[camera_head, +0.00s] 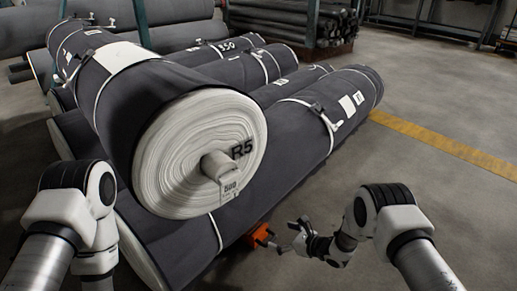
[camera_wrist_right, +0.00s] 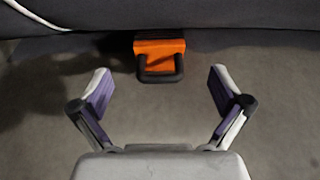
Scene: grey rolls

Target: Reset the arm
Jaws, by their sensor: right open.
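My right arm comes in from the lower right in the head view, and its gripper (camera_head: 286,236) is low over the floor beside the grey rolls. In the right wrist view the right gripper (camera_wrist_right: 163,90) is open and empty, with its two purple-padded fingers wide apart. An orange block with a dark handle (camera_wrist_right: 160,57) lies ahead between the fingers, apart from them, against the lower edge of a roll; it also shows in the head view (camera_head: 260,235). My left arm shows at the lower left in the head view, but its gripper is not visible.
A big grey roll marked R5 (camera_head: 118,110) lies on top of other grey rolls (camera_head: 290,150) close in front. More rolls are stacked on a pallet (camera_head: 290,25) at the back. Open floor with a yellow line (camera_head: 440,142) lies to the right.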

